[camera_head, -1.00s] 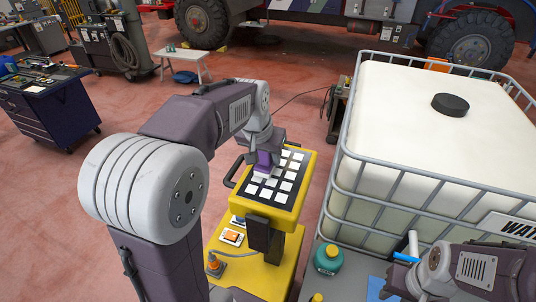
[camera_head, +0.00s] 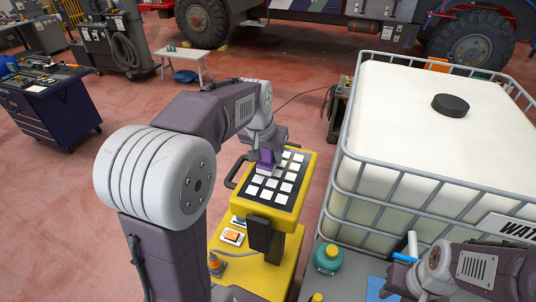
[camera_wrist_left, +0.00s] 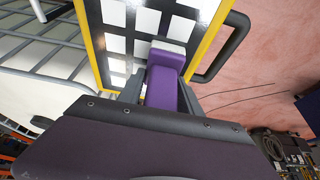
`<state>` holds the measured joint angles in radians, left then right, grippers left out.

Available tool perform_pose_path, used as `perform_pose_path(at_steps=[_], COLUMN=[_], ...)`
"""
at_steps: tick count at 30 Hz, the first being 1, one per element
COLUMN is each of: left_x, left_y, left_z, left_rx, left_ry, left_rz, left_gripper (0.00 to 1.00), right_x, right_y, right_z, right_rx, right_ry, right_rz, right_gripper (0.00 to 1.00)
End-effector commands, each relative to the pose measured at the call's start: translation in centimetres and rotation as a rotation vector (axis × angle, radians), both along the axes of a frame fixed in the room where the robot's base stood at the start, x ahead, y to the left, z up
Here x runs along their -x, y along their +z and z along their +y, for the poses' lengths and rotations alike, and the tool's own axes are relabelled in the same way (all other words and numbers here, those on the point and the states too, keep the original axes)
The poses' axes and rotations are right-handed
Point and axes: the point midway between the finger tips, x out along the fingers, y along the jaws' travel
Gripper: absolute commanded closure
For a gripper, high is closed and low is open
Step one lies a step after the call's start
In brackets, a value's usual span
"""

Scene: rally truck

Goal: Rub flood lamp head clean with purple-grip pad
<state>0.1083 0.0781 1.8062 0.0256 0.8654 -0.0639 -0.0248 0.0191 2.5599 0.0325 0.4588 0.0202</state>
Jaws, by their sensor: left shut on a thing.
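The flood lamp head (camera_head: 282,201) is a yellow-framed panel with a dark face and white square cells, tilted on a yellow stand. It also shows in the left wrist view (camera_wrist_left: 196,62). My left gripper (camera_head: 262,150) is over the upper left part of the face. It is shut on the purple grip of the pad (camera_head: 267,161). In the left wrist view the purple grip (camera_wrist_left: 161,88) sits between the fingers, and its pale pad end lies at the cells; I cannot tell whether it touches. My right arm shows at the lower right, but its fingertips are not clear.
A caged white water tank (camera_head: 430,120) stands close on the right. A black handle (camera_head: 236,171) sticks out from the lamp's left side. Open red floor lies left.

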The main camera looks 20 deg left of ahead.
Motion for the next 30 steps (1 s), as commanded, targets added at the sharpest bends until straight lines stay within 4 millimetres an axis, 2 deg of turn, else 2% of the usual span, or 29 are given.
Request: perform_pose_path(at_steps=[5,16,24,30], left_x=[0.2,2.0,2.0,1.2], left_y=[-0.1,-0.2,-0.2,0.0], left_z=[0.0,-0.1,-0.1,-0.1], left_rx=[0.0,0.0,0.0,0.0], left_ry=[0.0,0.0,0.0,0.0], left_rz=[-0.001,0.0,0.002,0.003], left_gripper=[1.0,1.0,1.0,1.0], right_x=[0.0,0.0,0.0,0.0], right_y=[-0.2,-1.0,-0.8,-0.2], right_z=[0.0,0.0,0.0,0.0], right_rx=[0.0,0.0,0.0,0.0], right_ry=[0.0,0.0,0.0,0.0], right_rz=[0.0,0.0,0.0,0.0], right_gripper=[0.64,0.64,0.64,0.64])
